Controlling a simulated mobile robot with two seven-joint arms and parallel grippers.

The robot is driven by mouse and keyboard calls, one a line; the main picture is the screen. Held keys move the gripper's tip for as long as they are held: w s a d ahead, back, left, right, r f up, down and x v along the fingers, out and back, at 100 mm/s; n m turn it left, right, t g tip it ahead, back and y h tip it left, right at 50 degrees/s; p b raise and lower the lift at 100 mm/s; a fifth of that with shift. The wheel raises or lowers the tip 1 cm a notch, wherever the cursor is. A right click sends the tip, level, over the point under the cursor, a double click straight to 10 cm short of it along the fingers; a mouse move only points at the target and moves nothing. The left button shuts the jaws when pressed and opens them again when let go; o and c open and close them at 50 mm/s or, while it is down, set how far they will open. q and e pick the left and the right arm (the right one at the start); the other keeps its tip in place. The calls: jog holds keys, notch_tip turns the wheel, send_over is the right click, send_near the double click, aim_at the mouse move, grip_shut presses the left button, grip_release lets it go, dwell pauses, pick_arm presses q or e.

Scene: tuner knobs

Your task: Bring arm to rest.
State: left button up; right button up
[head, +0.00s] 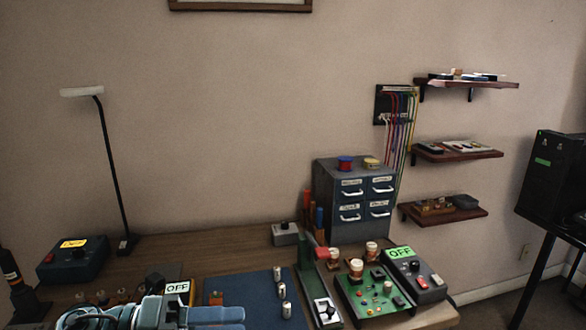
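My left gripper (238,314) is low in the head view, its arm coming in from the bottom left. Its blue-grey fingers point right over the near part of a blue mat (251,284). The fingers look close together, but the bottom edge cuts the view, so I cannot tell whether they are shut. I see nothing clearly held. My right gripper is not in view. Several small silver cylinders (281,291) stand on the mat's right side, right of my gripper. An orange block (216,298) sits just behind the fingers.
A box with a white OFF label (177,287) stands behind my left arm. A green circuit board (372,295) and a dark box with a green OFF label (418,278) are at right. A blue drawer cabinet (352,198) and a lamp (113,170) stand at the back.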

pick_arm(q)
jog(key=a+f+n+t+y, duration=0.2)
jog(key=f+n+t+y, duration=0.4)
jog(key=n, duration=0.7)
jog(key=a+f+n+t+y, duration=0.25)
jog(key=f+n+t, duration=0.5)
jog(key=n, duration=0.65)
jog(key=s+f+n+g+y+p, duration=0.1)
jog(key=s+f+n+g+y, duration=0.4)
jog(key=s+f+n, duration=0.3)
notch_tip(320, 180, down, 6)
jog(key=s+g, duration=0.1)
jog(key=s, duration=0.2)
jog(key=shift+d, duration=0.15)
